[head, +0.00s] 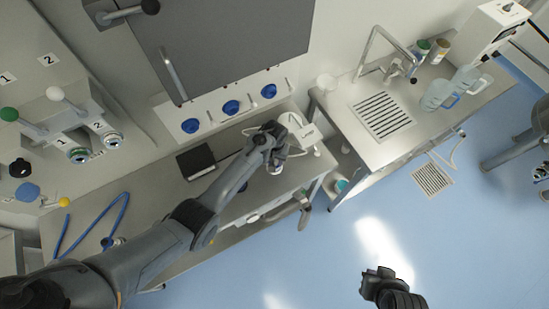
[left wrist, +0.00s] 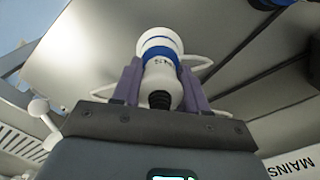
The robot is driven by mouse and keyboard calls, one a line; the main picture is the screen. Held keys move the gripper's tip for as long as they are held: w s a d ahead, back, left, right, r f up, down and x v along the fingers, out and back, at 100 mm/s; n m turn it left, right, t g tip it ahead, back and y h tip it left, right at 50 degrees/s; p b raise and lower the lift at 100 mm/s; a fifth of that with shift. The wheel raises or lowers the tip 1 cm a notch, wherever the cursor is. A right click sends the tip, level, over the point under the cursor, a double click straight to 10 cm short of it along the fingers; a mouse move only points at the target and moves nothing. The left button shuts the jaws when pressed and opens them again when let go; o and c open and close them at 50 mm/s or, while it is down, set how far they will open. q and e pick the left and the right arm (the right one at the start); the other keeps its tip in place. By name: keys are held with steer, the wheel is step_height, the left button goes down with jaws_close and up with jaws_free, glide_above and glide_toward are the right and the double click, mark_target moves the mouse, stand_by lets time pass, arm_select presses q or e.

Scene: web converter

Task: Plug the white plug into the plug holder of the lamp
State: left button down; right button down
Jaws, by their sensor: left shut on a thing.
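The white plug (left wrist: 160,62) has a blue band and dark lettering, with a black ribbed end towards my wrist. My left gripper (left wrist: 156,80) is shut on it, with purple fingers on both sides. A thin white cable loops behind the fingers. In the head view my left gripper (head: 279,143) is above the steel bench, and the plug is hard to make out there. A white box (head: 307,135) stands close to the right of this gripper. I cannot clearly identify the lamp or its plug holder. My right gripper (head: 378,280) is over the floor, its fingers unclear.
A black flat box (head: 196,162) lies on the bench left of my left gripper. Blue knobs (head: 231,107) line the panel behind. A sink counter (head: 411,134) with a tap (head: 384,50) and clear jugs (head: 438,95) stands to the right. A MAINS label (left wrist: 290,165) shows in the wrist view.

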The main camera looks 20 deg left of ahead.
arm_select(q)
steer(key=shift+f+b, duration=0.4)
steer(key=shift+f, duration=0.3)
stand_by(0.5)
steer(key=c, duration=0.5)
jaws_free()
steer(key=shift+r, duration=0.6)
step_height(320, 180, up, 10)
steer(key=shift+f, duration=0.15)
